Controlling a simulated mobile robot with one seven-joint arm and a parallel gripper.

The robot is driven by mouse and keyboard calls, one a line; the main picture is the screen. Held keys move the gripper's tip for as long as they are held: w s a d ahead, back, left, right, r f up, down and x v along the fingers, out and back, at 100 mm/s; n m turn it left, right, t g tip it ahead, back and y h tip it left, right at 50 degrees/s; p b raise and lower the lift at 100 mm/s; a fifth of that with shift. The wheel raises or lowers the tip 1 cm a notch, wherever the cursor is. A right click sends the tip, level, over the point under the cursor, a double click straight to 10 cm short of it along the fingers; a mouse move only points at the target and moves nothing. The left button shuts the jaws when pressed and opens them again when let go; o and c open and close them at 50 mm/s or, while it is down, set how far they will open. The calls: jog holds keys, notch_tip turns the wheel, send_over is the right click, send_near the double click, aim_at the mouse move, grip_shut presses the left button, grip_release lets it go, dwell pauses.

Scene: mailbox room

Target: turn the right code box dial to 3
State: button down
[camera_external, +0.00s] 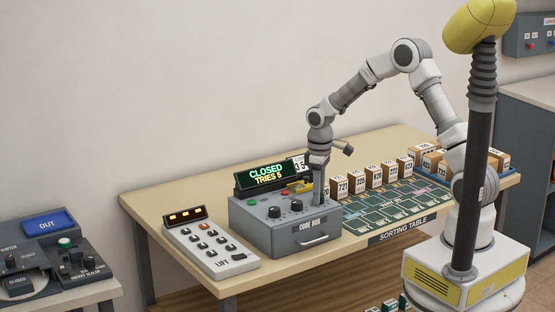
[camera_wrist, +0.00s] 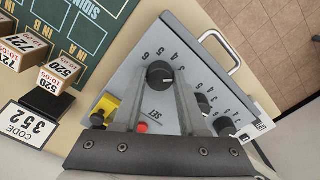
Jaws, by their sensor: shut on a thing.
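The grey code box (camera_external: 285,240) stands on the table with a row of dials on its sloped top. My gripper (camera_external: 319,197) points down at the right end of that row and hides the right dial in the external view. In the wrist view, my gripper's two fingers close around the black right dial (camera_wrist: 160,74). Numbers are printed around the dial, with 6, 5 and 4 along its far side. A short pale mark shows on the dial, but I cannot tell which number it points to. The middle dial (camera_wrist: 203,103) and left dial (camera_wrist: 224,127) stand apart from the fingers.
A display (camera_external: 265,176) behind the box reads CLOSED. A red button (camera_wrist: 142,127) and a yellow part (camera_wrist: 104,110) lie close to my fingers. A card (camera_wrist: 32,124) reads CODE 352. Numbered parcels (camera_external: 358,181) stand right of the box; the LIFT keypad (camera_external: 211,248) is left.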

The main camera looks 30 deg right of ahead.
jog(key=shift+n, duration=0.4)
jog(key=shift+c, duration=2.3)
grip_release()
jog(key=shift+r, duration=0.1)
notch_tip(320, 180, up, 17)
jog(key=shift+r, duration=0.15)
jog(key=shift+p, duration=0.3)
